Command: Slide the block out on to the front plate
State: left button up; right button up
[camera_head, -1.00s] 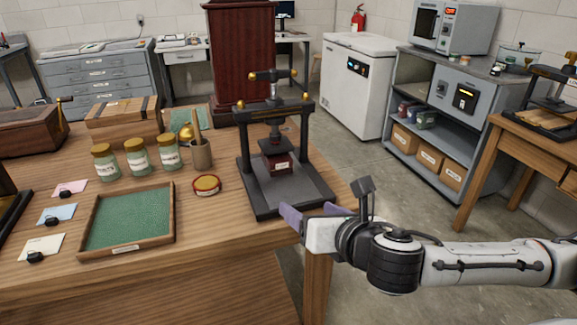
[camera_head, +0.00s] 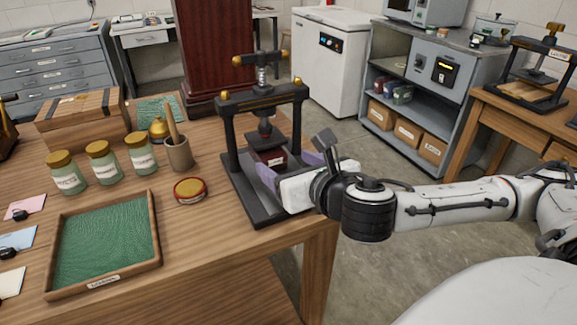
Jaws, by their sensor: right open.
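The block (camera_head: 271,158) is small and dark red with a pale label. It sits in the dark screw press, beneath the raised-looking platen (camera_head: 264,138); whether the platen touches it I cannot tell. The front plate (camera_head: 258,207) of the press is flat, dark and bare at its near left part. My right gripper (camera_head: 285,170) is open, its purple fingers over the press just in front of the block. The near finger and white gripper body hide part of the plate and the block's lower edge. Whether a finger touches the block I cannot tell. My left gripper is out of view.
The press frame (camera_head: 228,135) has uprights on both sides of the block. The table's right edge runs close beside the press.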

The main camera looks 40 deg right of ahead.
aim_at(275, 157)
jog(key=shift+w+d+f+b, duration=0.2)
jog(key=shift+w+f+b, duration=0.6)
jog(key=shift+b, duration=0.4)
jog(key=x, duration=0.6)
jog(key=shift+w+r, duration=0.25)
jog(key=shift+w, duration=0.2)
jog(key=shift+w+d+f, duration=0.15)
jog(key=shift+w, duration=0.35)
jog(key=c, duration=1.2)
jog(key=shift+s, duration=0.1)
